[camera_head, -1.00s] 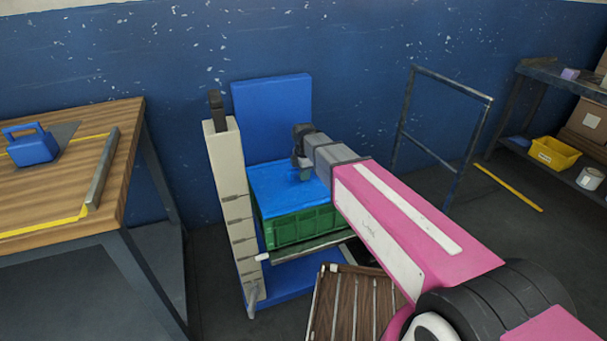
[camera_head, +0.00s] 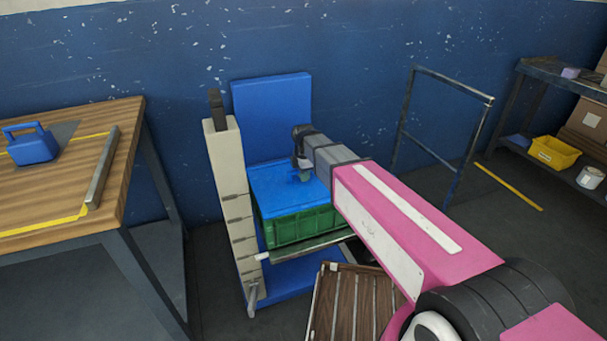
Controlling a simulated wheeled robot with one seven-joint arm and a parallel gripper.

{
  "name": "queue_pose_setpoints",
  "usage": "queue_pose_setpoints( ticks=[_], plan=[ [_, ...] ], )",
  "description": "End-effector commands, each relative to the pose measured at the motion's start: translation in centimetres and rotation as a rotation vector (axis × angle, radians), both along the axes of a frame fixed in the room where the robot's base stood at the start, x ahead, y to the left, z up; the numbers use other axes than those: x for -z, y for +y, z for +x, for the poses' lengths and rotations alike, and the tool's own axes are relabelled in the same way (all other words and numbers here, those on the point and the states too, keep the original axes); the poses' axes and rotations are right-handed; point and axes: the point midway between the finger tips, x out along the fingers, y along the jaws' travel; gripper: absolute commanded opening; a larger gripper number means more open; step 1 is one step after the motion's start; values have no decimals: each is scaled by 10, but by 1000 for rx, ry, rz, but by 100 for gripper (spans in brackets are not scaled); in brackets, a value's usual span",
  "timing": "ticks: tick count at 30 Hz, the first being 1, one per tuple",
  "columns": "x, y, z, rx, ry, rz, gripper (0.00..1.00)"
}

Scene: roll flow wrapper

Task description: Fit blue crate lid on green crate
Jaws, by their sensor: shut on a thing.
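The green crate (camera_head: 300,227) stands on the shelf of a rack with a blue back panel, near the middle of the view. The blue crate lid (camera_head: 278,191) lies flat over the top of the crate. Its right end is partly hidden by my arm. I cannot tell whether its edges are seated all round. My gripper (camera_head: 304,176) points down at the lid's top from the right and is shut on the lid, though its fingertips are small and partly hidden.
A beige post (camera_head: 228,190) rises close to the crate's left side. A wooden table (camera_head: 60,175) with a blue block-shaped thing (camera_head: 32,146) is at left. A slatted brown pallet (camera_head: 350,300) lies in front. A metal frame (camera_head: 440,130) stands at right.

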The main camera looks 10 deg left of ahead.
Motion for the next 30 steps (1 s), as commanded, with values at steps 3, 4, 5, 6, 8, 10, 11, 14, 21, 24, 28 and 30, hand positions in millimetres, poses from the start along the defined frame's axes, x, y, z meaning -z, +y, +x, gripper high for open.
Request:
queue_pose_setpoints(
  ticks=[3, 4, 5, 6, 8, 10, 11, 14, 21, 24, 28, 30],
  plan=[
    [2, 0, 0, 0, 0, 0, 0],
    [3, 0, 0, 0, 0, 0, 0],
    [3, 0, 0, 0, -1, 1, 25],
    [2, 0, 0, 0, -1, 1, 30],
    [2, 0, 0, 0, -1, 1, 30],
    [2, 0, 0, 0, 0, 0, 30],
    [2, 0, 0, 0, 0, 0, 30],
    [2, 0, 0, 0, 0, 0, 30],
    [-12, 0, 0, 0, -1, 1, 30],
    [-19, 0, 0, 0, -1, 1, 30],
    [-28, 0, 0, 0, 0, 0, 30],
    [-32, 0, 0, 0, -1, 1, 30]
  ],
)
